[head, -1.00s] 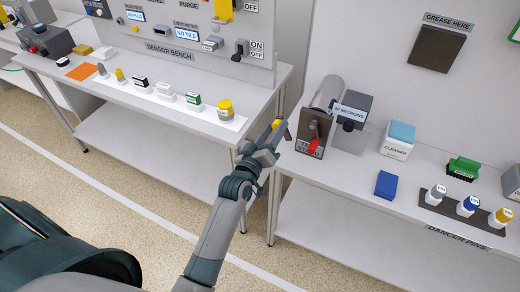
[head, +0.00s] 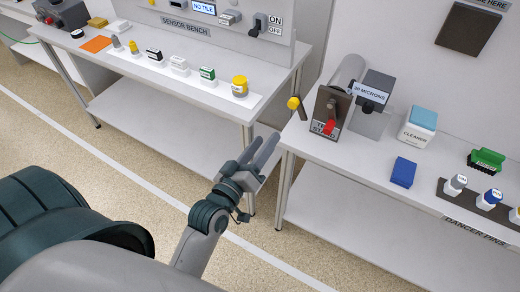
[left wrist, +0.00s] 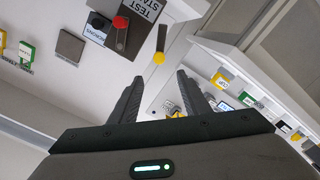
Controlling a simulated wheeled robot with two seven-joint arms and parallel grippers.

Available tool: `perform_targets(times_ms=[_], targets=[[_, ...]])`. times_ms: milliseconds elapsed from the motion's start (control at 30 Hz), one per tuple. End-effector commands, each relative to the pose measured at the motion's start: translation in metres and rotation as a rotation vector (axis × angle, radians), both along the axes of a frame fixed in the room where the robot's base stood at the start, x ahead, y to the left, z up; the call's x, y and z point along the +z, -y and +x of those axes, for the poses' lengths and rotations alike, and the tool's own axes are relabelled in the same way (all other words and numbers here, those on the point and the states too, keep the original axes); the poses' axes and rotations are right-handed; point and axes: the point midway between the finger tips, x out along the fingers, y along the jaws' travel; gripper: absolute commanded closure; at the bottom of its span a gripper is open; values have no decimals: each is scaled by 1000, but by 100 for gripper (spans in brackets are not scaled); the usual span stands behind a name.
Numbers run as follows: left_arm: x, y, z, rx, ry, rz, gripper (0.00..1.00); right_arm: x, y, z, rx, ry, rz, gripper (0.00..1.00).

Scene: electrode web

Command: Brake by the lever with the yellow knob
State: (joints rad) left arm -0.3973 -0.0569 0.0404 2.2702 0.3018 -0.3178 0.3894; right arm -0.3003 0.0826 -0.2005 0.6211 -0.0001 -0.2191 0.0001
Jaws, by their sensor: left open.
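The lever with the yellow knob (head: 294,103) sticks out at the left side of the test stand (head: 327,112), above the bench corner. In the left wrist view the yellow knob (left wrist: 159,58) hangs at the end of a dark lever, just beyond the gap between my fingers. My left gripper (head: 262,148) is open and empty, below and left of the knob in the head view and apart from it. A red knob (head: 329,127) sits on the stand's front. My right gripper is not in view.
A 30 microns box (head: 374,90), a cleaner box (head: 418,125) and a blue block (head: 404,172) stand on the right bench. The sensor bench (head: 213,100) with several small items stands on the left. A floor gap separates the benches.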

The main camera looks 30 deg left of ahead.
Motion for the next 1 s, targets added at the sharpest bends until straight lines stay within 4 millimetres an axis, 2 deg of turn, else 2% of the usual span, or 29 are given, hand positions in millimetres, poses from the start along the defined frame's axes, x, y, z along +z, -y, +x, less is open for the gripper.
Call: perform_targets(times_ms=[233,800,933,1000], targets=[[0,0,-14,-1,1,0,57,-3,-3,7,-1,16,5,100],[0,0,-14,-1,-1,1,57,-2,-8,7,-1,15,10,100],[-12,1,-12,-3,-20,9,57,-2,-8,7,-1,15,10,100],[-28,3,-10,-7,-45,19,57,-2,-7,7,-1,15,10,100]])
